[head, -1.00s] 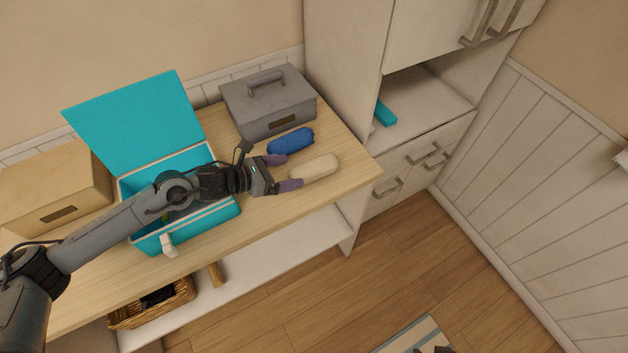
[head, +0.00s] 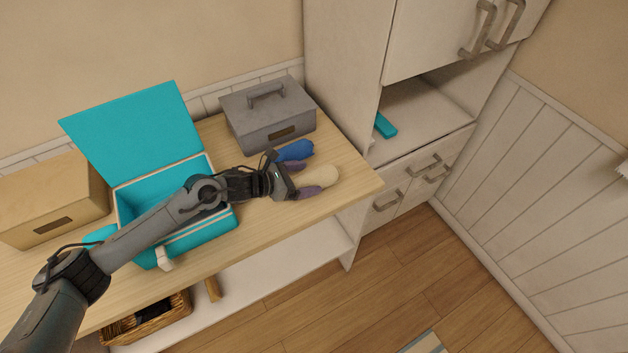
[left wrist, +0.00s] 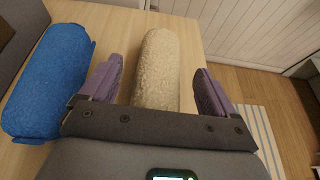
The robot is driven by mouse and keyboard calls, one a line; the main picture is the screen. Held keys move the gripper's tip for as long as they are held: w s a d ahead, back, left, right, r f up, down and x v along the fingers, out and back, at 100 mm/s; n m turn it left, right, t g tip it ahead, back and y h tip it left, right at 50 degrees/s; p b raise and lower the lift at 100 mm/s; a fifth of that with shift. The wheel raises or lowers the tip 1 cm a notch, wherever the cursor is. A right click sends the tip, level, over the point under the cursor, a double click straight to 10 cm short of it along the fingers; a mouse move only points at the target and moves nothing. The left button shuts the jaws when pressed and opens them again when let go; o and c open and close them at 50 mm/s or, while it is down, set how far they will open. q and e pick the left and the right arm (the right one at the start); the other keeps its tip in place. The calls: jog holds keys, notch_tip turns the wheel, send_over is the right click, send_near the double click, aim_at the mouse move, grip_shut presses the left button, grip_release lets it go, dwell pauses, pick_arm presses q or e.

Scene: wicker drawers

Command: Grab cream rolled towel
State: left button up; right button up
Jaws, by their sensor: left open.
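The cream rolled towel (head: 322,176) lies on the wooden tabletop near its right end. In the left wrist view the cream towel (left wrist: 158,70) lies lengthwise between the two purple fingers of my left gripper (left wrist: 157,88), with a gap visible on each side. In the head view my left gripper (head: 305,179) is open around the towel's near part, which the gripper partly hides. A blue rolled towel (head: 295,151) lies just behind it, and shows at the left in the left wrist view (left wrist: 50,80). My right gripper is not in view.
A grey lidded box (head: 268,115) stands behind the towels. An open turquoise box (head: 130,200) is under my left arm, with a tan box (head: 50,200) to its left. A white cabinet (head: 425,160) stands right of the table (head: 345,150).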

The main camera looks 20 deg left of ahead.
pick_arm(q)
jog(key=c, duration=1.1)
